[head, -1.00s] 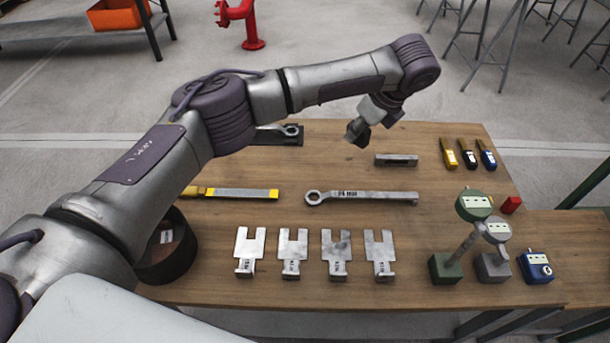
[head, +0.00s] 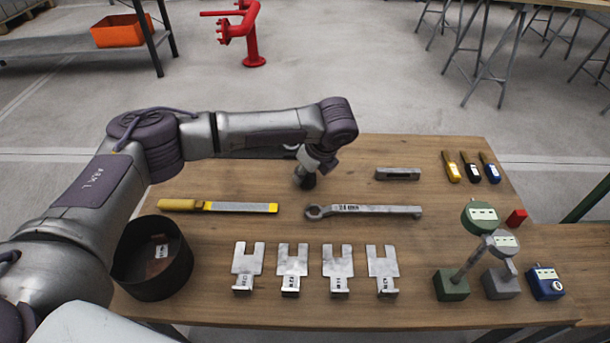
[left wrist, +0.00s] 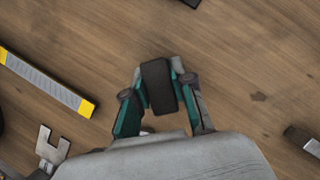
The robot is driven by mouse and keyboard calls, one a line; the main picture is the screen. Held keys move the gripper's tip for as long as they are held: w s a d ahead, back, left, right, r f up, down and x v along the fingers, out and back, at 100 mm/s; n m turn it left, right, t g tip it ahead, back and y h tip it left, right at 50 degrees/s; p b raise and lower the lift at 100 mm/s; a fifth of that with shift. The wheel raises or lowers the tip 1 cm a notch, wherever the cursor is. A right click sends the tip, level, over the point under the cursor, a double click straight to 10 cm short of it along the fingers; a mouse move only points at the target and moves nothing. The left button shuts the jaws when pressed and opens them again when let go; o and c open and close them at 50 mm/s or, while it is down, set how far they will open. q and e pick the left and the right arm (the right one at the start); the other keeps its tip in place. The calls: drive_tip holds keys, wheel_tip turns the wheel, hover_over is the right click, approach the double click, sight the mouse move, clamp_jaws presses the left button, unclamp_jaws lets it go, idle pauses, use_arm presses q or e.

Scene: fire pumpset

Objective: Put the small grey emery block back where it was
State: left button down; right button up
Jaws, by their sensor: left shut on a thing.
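My left gripper (head: 306,178) is over the back middle of the wooden table, left of a grey bar and behind the large spanner. In the left wrist view my gripper (left wrist: 157,95) is shut on a small dark grey block (left wrist: 156,84), the emery block, which sits between its two fingers. Bare wood shows around the block in that view; I cannot tell whether it touches the table. In the head view the held block is a small dark shape at the fingertips. My right gripper is not in view.
A yellow-ended file (head: 235,207), a spanner (head: 365,211) and a grey bar (head: 397,174) lie nearby. Slotted metal shims (head: 292,268) line the front. A dark round bin (head: 152,260) stands at left, gauges (head: 480,220) at right. Bare wood surrounds the gripper.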

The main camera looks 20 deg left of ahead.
use_arm(q)
drive_tip(key=shift+f, duration=0.2)
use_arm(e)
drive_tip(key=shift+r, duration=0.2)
use_arm(q)
drive_tip(key=c, duration=1)
unclamp_jaws()
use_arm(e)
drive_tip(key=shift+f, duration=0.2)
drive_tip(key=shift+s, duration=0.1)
use_arm(q)
drive_tip(key=shift+d+r, duration=0.1)
drive_tip(key=shift+r, duration=0.25)
drive_tip(key=p+v, duration=0.2)
drive_tip(key=v, duration=0.9)
drive_tip(key=shift+r, duration=0.2)
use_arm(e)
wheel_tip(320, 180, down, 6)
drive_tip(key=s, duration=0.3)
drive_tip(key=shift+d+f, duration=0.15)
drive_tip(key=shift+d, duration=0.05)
